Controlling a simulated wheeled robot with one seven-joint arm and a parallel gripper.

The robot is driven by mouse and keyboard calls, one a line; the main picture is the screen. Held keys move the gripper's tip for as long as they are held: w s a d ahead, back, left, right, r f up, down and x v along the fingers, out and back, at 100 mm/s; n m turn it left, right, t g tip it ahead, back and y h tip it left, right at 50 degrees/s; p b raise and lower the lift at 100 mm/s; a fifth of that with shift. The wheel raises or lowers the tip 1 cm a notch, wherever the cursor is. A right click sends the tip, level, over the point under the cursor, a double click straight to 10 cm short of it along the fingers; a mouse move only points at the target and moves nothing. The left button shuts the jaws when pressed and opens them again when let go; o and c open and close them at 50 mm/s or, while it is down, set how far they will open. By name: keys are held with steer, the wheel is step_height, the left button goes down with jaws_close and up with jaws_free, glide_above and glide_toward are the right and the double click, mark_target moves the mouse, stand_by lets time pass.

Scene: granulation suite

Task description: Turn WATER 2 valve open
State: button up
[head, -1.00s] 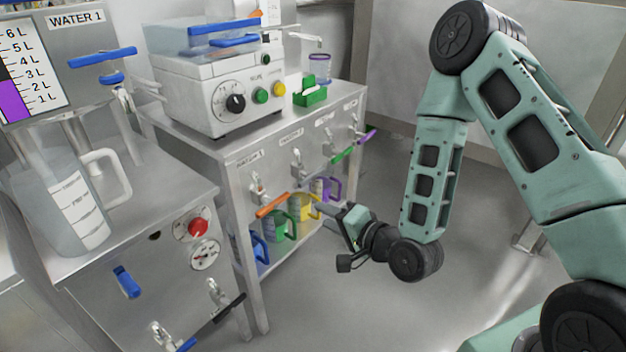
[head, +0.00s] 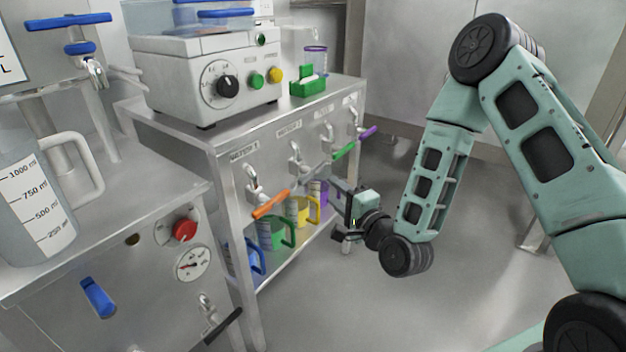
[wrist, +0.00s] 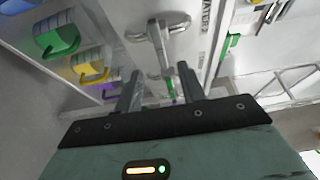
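The WATER 2 valve (head: 295,160) is the second tap along the front of the steel bench. A pale grey lever (head: 310,174) seems to run from it along the bench front, between the orange and green handles. My gripper (head: 334,180) is just in front of and to the right of this lever. In the wrist view a silver valve with its lever (wrist: 158,40) lies beyond my gripper (wrist: 160,78), beside a partly readable "WATER" label. The two fingers are apart with nothing held. I cannot tell whether the lever tip reaches between them.
Neighbouring handles are orange (head: 270,204), green (head: 345,150) and purple (head: 369,131). Several coloured jugs, among them a green jug (head: 272,234), stand on the shelf below. A nearer steel bench (head: 130,225) is at left. The floor (head: 330,300) is clear.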

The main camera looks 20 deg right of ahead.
mark_target(315, 175)
steer(key=b+x, duration=0.1)
steer(key=x, duration=0.9)
steer(key=shift+w, duration=0.35)
jaws_close()
